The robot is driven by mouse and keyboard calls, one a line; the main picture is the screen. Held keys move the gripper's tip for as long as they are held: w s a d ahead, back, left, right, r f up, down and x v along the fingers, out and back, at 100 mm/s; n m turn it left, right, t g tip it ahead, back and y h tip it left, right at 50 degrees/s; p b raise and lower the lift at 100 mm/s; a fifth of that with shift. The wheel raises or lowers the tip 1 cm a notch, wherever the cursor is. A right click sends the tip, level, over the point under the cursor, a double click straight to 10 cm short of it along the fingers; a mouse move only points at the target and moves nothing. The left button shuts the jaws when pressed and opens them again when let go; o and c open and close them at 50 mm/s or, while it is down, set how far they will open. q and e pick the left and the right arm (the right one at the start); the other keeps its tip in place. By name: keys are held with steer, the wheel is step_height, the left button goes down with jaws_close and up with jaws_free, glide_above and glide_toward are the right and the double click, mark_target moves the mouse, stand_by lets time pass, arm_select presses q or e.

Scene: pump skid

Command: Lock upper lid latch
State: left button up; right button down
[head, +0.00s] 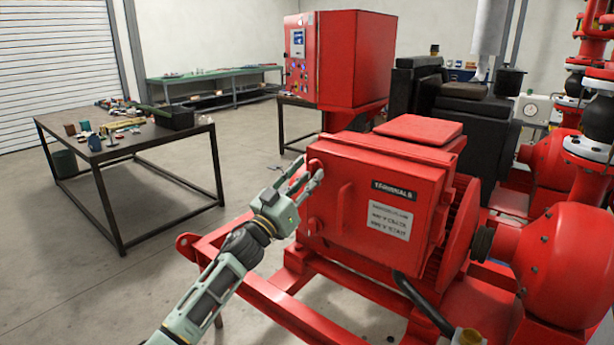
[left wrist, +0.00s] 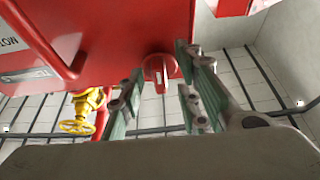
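The red terminal box (head: 375,195) has a lid marked TERMINALS facing me. Its upper lid latch (head: 315,166) is at the lid's upper left edge, partly hidden by my fingers. A lower latch (head: 314,225) sits below it on the same edge. My left gripper (head: 302,178) is at the upper latch with its fingers apart. In the left wrist view, a red latch knob (left wrist: 159,72) with a raised bar shows just beyond and between the open fingers (left wrist: 160,88). I cannot tell whether a finger touches it. My right gripper is out of view.
A raised grip (head: 343,207) stands on the lid. Red skid rails (head: 285,310) lie below, and a red pump housing (head: 565,265) is at right. A table with small items (head: 125,150) stands at left. The floor between is clear.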

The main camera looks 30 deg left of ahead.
arm_select(q)
jaws_close()
steer(key=shift+m+h, duration=0.4)
steer(key=m, duration=0.1)
steer(key=m+h, duration=0.1)
steer(key=m, duration=0.1)
steer(key=m+h, duration=0.1)
steer(key=shift+a+m+g, duration=0.25)
steer(key=shift+m+g, duration=0.15)
steer(key=shift+a+r+m+g+h+p, duration=0.15)
steer(key=shift+m+g+h+p, duration=0.7)
steer(key=shift+m, duration=1.95)
steer(key=shift+a+r+m+g+h+p, duration=0.1)
steer(key=shift+r+m+g+h+p, duration=0.25)
steer(key=shift+m+g, duration=1.6)
steer(key=shift+a+r+m+g+h+p, duration=0.1)
steer(key=shift+m+h+p, duration=0.7)
steer(key=shift+m, duration=2.85)
